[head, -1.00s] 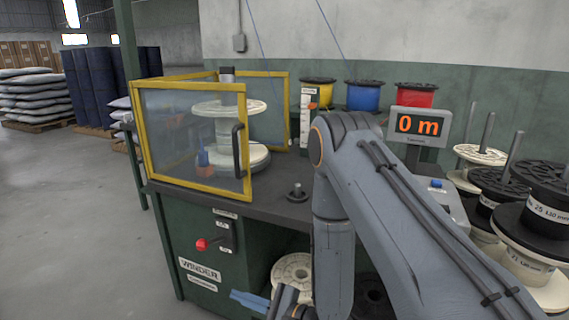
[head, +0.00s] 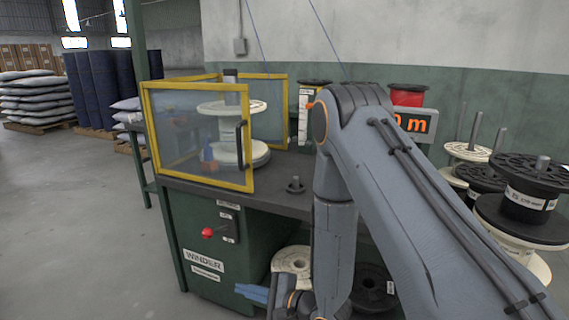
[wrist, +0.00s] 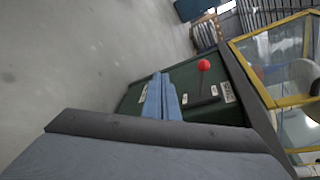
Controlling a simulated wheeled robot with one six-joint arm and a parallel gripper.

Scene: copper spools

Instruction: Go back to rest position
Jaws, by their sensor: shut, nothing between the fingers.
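My gripper (head: 252,293) is low in front of the winder bench in the head view, at the bottom of the picture. In the wrist view its two blue fingers (wrist: 161,80) lie together, shut and empty. My arm bends down in front of the bench and hides part of it. The green winder cabinet (head: 196,226) with its red knob (head: 207,232) stands just beyond the gripper. The red knob also shows in the wrist view (wrist: 204,65), up and to the right of the fingertips, apart from them.
A yellow-framed guard (head: 250,140) encloses a white spool (head: 230,125) on the bench. A bare spindle (head: 295,186) stands beside it. Black and white spools (head: 530,185) stack at the right, and others (head: 292,262) lie under the bench. The floor at left is clear.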

